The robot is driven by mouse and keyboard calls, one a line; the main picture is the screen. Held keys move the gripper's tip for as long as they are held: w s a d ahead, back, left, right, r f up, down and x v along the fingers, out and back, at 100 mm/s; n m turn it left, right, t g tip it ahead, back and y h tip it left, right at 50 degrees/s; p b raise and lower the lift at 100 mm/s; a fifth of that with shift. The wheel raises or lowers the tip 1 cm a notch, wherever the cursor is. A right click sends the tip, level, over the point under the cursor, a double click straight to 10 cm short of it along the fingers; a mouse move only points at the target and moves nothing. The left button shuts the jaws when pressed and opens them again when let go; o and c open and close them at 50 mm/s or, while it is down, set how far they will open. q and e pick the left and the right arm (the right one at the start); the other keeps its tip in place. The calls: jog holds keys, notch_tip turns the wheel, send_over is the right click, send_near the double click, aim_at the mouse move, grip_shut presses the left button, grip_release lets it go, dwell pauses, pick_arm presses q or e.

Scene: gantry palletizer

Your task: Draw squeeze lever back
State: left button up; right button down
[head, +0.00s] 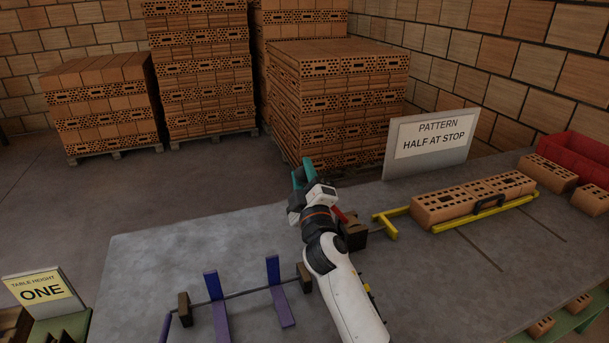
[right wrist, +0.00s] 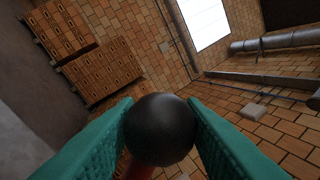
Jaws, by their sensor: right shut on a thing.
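The squeeze lever shows in the right wrist view as a round black knob (right wrist: 160,130) on a red rod (right wrist: 138,171). My right gripper (right wrist: 160,122) has its teal fingers shut on the knob, one on each side. In the head view my right gripper (head: 302,172) is above the table's far edge, and its wrist hides most of the lever. A short piece of the red lever (head: 340,214) shows beside the wrist, above a dark brown block (head: 354,238). A yellow squeeze frame (head: 388,224) lies to its right, along a row of perforated bricks (head: 470,198). My left gripper is not in view.
A grey table (head: 170,262) carries a rod with blue-purple arms (head: 274,272) at the front left. A "HALF AT STOP" sign (head: 432,142) stands behind the bricks. A red bin (head: 580,155) and loose bricks are at right. Brick pallets (head: 335,95) stand beyond the table.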

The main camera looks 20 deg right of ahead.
jog(key=c, duration=1.3)
grip_release()
jog(key=shift+a+f, duration=0.15)
jog(key=shift+f, duration=0.15)
jog(key=o, duration=0.4)
jog(key=shift+r, duration=0.1)
jog(key=shift+c, duration=0.2)
jog(key=b+v, duration=0.1)
jog(key=v, duration=1.1)
